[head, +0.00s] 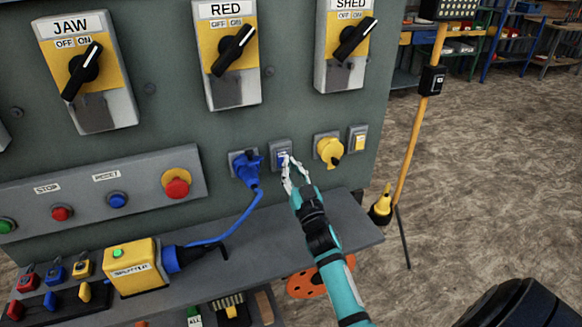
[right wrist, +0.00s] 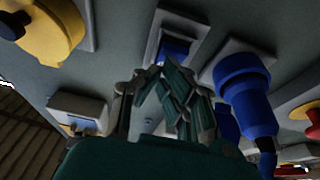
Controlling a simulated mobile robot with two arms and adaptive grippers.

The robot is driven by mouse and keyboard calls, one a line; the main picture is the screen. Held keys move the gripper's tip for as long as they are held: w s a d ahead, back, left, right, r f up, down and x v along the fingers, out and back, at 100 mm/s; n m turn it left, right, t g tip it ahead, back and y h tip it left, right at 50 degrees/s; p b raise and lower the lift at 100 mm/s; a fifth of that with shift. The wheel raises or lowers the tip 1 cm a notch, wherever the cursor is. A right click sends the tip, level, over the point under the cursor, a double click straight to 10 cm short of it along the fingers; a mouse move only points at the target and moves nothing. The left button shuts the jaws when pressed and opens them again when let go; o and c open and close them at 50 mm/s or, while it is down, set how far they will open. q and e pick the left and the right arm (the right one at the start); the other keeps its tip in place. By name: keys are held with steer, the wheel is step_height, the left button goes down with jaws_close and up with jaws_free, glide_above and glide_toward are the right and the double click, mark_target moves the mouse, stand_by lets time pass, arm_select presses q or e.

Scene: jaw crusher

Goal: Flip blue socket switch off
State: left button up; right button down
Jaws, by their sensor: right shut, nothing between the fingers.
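The blue socket switch (head: 283,158) is a small blue rocker in a grey housing on the green panel, right of the blue plug (head: 247,169) in its socket. The switch also shows in the right wrist view (right wrist: 176,47), just beyond the fingertips. My right gripper (head: 287,163) is shut and empty, with its tips at the front of the switch; I cannot tell if they touch it. The tips partly cover the rocker, and its position is unclear. The fingers also show in the right wrist view (right wrist: 156,74). My left gripper is not in view.
A yellow plug (head: 330,150) and yellow switch (head: 358,139) sit to the right. A blue cable (head: 235,225) runs to the yellow splitter box (head: 130,268) on the shelf. Rotary switches (head: 232,52) are above. A yellow pole (head: 418,125) stands at right.

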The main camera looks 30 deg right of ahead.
steer(key=t+b, duration=0.1)
steer(key=b, duration=0.2)
steer(key=shift+w+f+b, duration=0.25)
steer(key=shift+f+b, duration=0.05)
steer(key=shift+b, duration=0.05)
steer(key=v, duration=1.2)
stand_by(0.4)
